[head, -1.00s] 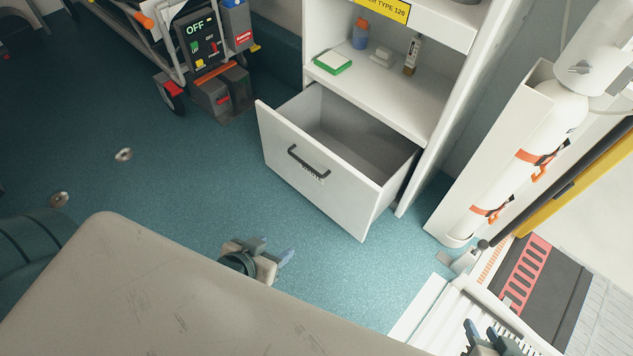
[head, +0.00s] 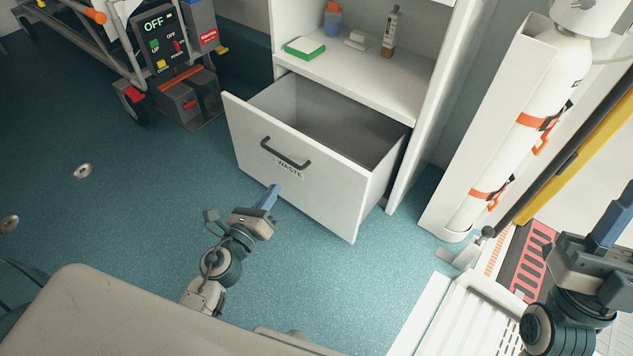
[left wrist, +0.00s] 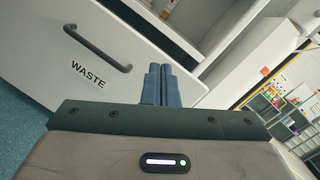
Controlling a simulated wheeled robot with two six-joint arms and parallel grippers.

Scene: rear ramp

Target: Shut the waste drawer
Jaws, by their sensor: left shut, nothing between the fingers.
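The waste drawer (head: 310,195) is pulled open from the white cabinet, and its inside looks empty. Its front has a dark bar handle (head: 285,154) and a WASTE label. The drawer front also fills the upper left of the left wrist view (left wrist: 110,82). My left gripper (head: 270,196) is shut and empty in front of the drawer, below the handle in the head view. Its fingers (left wrist: 160,85) overlap the front to the right of the label in the wrist view; I cannot tell whether they touch it. My right gripper (head: 612,215) is at the right edge, away from the drawer.
A shelf above the drawer holds a green-and-white box (head: 305,47) and small bottles. A white gas cylinder (head: 525,135) with orange straps stands to the right. A wheeled stretcher with a control box (head: 165,45) is at upper left. Blue floor lies open left of the drawer.

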